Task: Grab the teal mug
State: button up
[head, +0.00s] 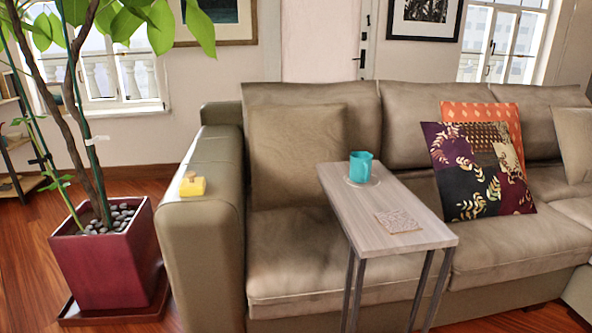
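The teal mug (361,167) stands upright on a pale round coaster (362,182) near the far end of a small wooden side table (350,205). Its opening faces up, and a small part, perhaps its handle, shows at the top right. Nothing covers the mug in this view. My gripper is not in view.
A square patterned coaster (398,221) lies on the table's near half. The beige sofa (205,215) stands behind and around the table. A yellow object (192,185) sits on its left arm. A potted plant (105,265) stands at left, with wooden floor between.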

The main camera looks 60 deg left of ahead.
aim_at(360, 165)
jog(key=u, duration=1.95)
